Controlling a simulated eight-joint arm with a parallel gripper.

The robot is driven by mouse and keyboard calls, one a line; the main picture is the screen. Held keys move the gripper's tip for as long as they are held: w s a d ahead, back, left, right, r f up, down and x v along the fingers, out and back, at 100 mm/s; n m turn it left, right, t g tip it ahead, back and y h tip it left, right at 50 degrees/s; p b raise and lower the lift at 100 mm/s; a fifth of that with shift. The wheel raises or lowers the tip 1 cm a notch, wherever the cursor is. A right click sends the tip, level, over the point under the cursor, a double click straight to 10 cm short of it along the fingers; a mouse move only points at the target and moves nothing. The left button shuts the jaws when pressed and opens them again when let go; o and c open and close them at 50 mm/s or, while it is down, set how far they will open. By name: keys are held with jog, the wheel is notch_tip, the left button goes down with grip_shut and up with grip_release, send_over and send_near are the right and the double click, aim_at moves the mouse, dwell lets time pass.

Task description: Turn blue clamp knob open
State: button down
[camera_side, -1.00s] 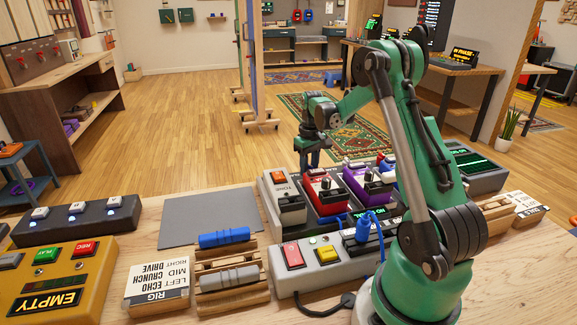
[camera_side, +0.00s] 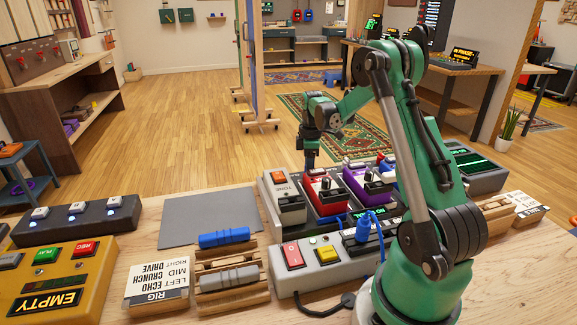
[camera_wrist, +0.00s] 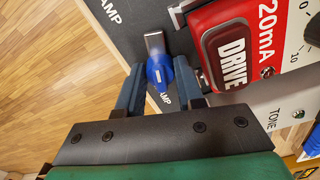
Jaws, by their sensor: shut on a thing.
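The blue clamp knob (camera_wrist: 158,73) shows in the wrist view on a metal stem, at the edge of the dark board marked AMP (camera_wrist: 128,25). My gripper (camera_wrist: 160,82) has one finger on each side of the knob and is shut on it. In the side view my gripper (camera_side: 311,157) points down at the far edge of the pedal board. The knob itself is hidden in the side view.
The red DRIVE pedal (camera_wrist: 228,45) stands close to the right finger in the wrist view. A purple pedal (camera_side: 365,185) and a grey TONE pedal (camera_side: 291,205) share the board. A grey mat (camera_side: 205,218) lies clear to the left.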

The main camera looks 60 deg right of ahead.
jog(key=shift+n, duration=1.6)
jog(key=c, duration=0.5)
grip_release()
jog(key=shift+c, duration=0.2)
